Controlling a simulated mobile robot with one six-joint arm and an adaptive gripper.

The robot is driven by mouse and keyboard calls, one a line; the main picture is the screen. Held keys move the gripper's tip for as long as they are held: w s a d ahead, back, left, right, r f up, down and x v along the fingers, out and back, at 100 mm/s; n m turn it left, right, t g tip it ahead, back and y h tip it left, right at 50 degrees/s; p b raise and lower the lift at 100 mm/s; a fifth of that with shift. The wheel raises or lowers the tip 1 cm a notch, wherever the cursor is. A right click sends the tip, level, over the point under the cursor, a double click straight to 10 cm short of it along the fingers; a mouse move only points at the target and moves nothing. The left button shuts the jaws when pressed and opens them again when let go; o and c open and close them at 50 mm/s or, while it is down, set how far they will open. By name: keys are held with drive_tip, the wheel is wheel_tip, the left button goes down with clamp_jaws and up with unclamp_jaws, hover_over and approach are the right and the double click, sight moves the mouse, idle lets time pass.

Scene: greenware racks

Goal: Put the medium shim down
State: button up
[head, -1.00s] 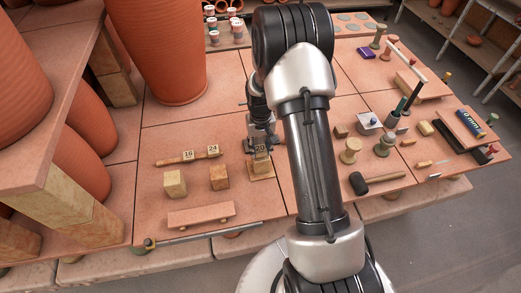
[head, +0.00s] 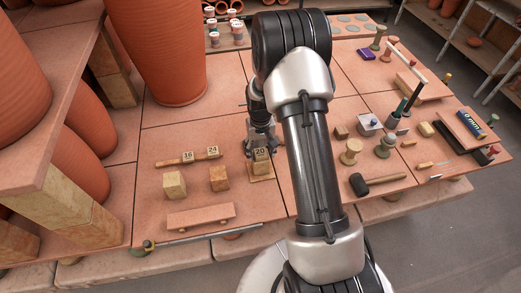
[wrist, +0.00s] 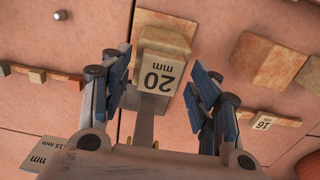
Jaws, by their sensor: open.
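The medium shim, a wooden block with a "20 mm" label, stands on a small pale wooden board (head: 264,178) in the head view. The shim (head: 261,157) is just below my gripper (head: 262,142). In the wrist view the shim (wrist: 165,42) lies between the two spread blue-padded fingers of my gripper (wrist: 160,68), with a gap on each side. My gripper is open. The shim's underside is hidden, and part of the board (wrist: 165,22) shows beyond it.
Shims marked 16 (head: 188,157) and 24 (head: 213,151) rest on a wooden strip to the left. Two wooden cubes (head: 174,184) (head: 219,179) stand in front of it. A mallet (head: 359,183) lies right of my arm. A large clay pot (head: 160,50) stands behind.

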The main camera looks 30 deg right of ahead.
wheel_tip(320, 180, up, 12)
drive_tip(key=p, duration=0.4)
wheel_tip(320, 180, up, 11)
drive_tip(key=t, duration=0.1)
hover_over(261, 153)
drive_tip(key=s+a, duration=0.3)
drive_tip(key=a, duration=0.1)
drive_tip(key=s+a+r+n+t, duration=0.1)
drive_tip(key=s+a+r, duration=0.2)
drive_tip(key=s, duration=0.4)
drive_tip(key=s+a+r+n+t, duration=0.1)
drive_tip(key=s+a+r, duration=0.3)
drive_tip(key=s, duration=0.4)
drive_tip(key=s+a+r+n+t, duration=0.1)
drive_tip(key=s+a+r, duration=0.2)
drive_tip(key=s+r, duration=0.3)
drive_tip(key=shift+s+a+t, duration=0.15)
drive_tip(key=shift+s+t, duration=0.15)
drive_tip(key=shift+s, duration=0.5)
